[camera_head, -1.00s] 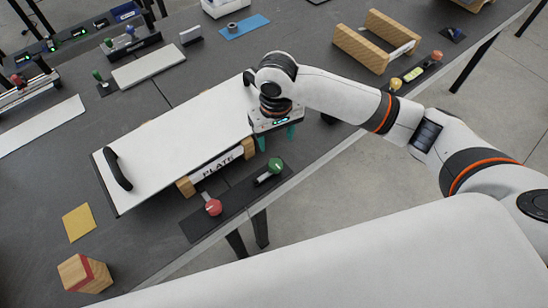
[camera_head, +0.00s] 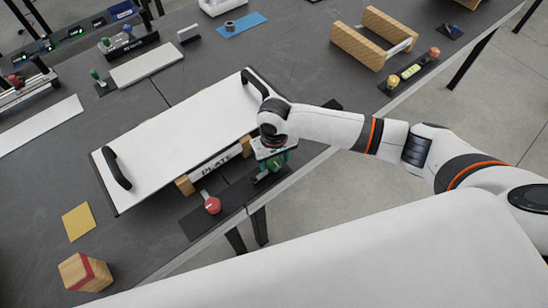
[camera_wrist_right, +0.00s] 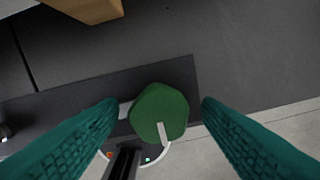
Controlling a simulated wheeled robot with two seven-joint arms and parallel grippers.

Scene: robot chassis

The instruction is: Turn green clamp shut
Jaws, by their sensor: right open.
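The green clamp (camera_head: 274,165) has a round green knob with a pale pointer mark. It sits on a dark base strip at the table's front edge, partly hidden by my right gripper in the head view. In the right wrist view its knob (camera_wrist_right: 159,112) lies between the two teal fingers. My right gripper (camera_head: 272,160) is over the clamp and open, with a visible gap to the finger on the right; contact on the left is not clear. My left gripper is not in view.
A red-knobbed clamp (camera_head: 212,205) is on the same strip, to the left. A white plate (camera_head: 180,145) with black handles rests on wooden blocks behind. A wood block (camera_head: 85,272) and yellow card (camera_head: 78,222) lie at front left.

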